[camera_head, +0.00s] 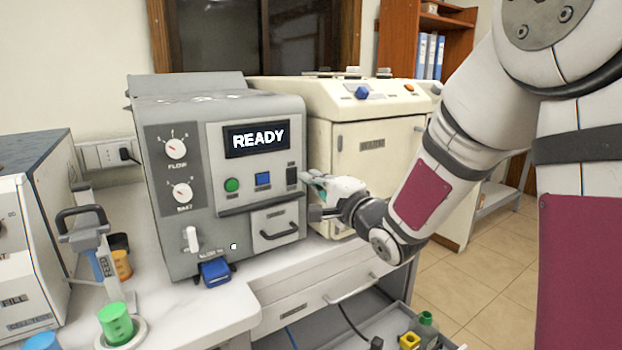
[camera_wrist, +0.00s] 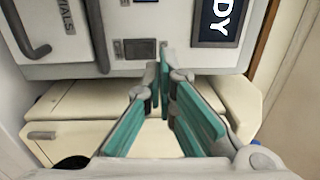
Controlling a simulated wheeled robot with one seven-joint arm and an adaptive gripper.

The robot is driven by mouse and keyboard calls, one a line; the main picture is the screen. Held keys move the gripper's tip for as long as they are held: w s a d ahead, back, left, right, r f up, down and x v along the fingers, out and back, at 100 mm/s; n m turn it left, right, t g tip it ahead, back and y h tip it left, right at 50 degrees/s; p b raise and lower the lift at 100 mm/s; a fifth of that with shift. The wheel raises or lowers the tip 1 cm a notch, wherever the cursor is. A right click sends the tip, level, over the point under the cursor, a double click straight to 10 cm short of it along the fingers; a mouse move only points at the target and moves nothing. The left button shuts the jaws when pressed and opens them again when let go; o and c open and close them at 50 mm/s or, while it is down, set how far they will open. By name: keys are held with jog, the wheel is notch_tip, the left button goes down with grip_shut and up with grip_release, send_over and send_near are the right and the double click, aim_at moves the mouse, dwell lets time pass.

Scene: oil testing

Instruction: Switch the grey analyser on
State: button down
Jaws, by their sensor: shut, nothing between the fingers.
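The grey analyser (camera_head: 216,110) stands on the bench in the head view, with its display (camera_head: 256,139) lit and reading READY. Its front has a green button (camera_head: 232,185), a blue button (camera_head: 263,179) and a dark rocker switch (camera_head: 292,176) at the panel's right edge. My gripper (camera_head: 314,183) is just right of that switch, its fingers shut and empty. In the wrist view, turned sideways, the fingertips (camera_wrist: 162,76) are close to the panel, near the dark switch (camera_wrist: 134,49). I cannot tell whether they touch the analyser.
A cream machine (camera_head: 375,150) stands close behind my gripper, to the right. A drawer with a handle (camera_head: 279,231) is below the switch. A blue block (camera_head: 215,271) sits at the analyser's front foot. A green cup (camera_head: 115,322) stands at front left.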

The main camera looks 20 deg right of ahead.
jog(key=r+v, duration=0.1)
jog(key=v, duration=0.7)
jog(key=shift+r+p, duration=0.3)
jog(key=shift+p, duration=0.1)
jog(key=shift+d, duration=0.1)
